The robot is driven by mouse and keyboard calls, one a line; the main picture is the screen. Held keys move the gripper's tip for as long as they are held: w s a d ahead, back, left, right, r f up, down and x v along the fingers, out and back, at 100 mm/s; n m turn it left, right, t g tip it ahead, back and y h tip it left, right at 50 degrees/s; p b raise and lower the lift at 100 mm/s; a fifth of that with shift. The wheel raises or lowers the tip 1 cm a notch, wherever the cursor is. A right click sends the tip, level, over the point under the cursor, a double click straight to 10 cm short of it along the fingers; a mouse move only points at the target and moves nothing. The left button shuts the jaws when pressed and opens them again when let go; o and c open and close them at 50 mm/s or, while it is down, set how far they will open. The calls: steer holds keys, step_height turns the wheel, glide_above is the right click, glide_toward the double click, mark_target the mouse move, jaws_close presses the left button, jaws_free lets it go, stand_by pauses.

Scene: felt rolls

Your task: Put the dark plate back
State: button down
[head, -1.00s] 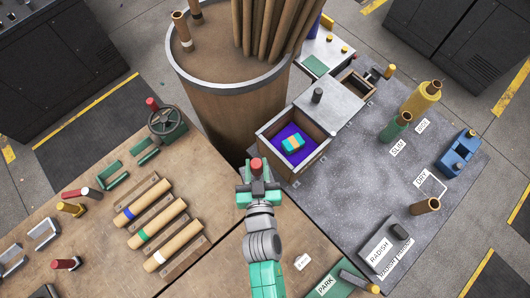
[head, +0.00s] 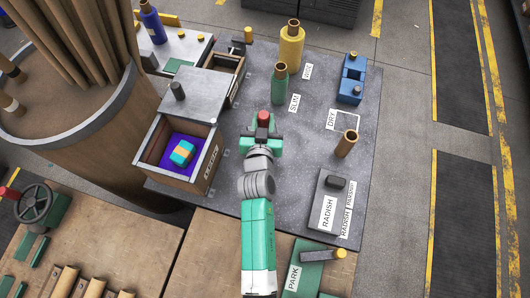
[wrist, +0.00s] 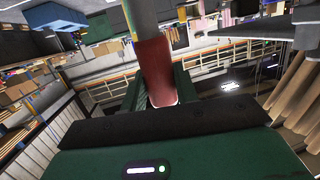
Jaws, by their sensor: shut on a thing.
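A dark grey plate (head: 327,207) with a black knob and a white RADISH label lies on the right of the grey table, beside a second label. My gripper (head: 262,130) is over the grey table, left of and farther back than that plate, apart from it. It is shut on a red-handled thing (head: 263,118). In the wrist view the red handle (wrist: 157,70) sits between my gripper's fingers (wrist: 162,95), with a grey shaft running up out of the frame. The far end of the held thing cannot be made out.
An open wooden box (head: 213,165) holds a teal-and-orange bundle on purple; a grey lid (head: 192,92) with a knob lies behind it. Green (head: 279,85) and yellow (head: 291,45) rolls stand behind my gripper. A brown roll (head: 347,143) and a blue holder (head: 352,78) stand right.

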steer(key=b+x, duration=0.1)
steer(key=x, duration=0.1)
steer(key=f+b+x, duration=0.1)
steer(key=x, duration=0.1)
steer(key=shift+w+d, duration=0.1)
steer(key=shift+w, duration=0.1)
steer(key=shift+w+d+h, duration=0.1)
steer(key=shift+w+h, duration=0.2)
steer(key=shift+w, duration=0.05)
steer(key=shift+w+r, duration=0.1)
steer(key=shift+r, duration=0.1)
step_height(320, 180, down, 6)
steer(key=b, duration=0.6)
steer(key=shift+b, duration=0.3)
steer(key=shift+f+b, duration=0.5)
steer(key=shift+f, duration=0.05)
steer(key=c, duration=1)
jaws_free()
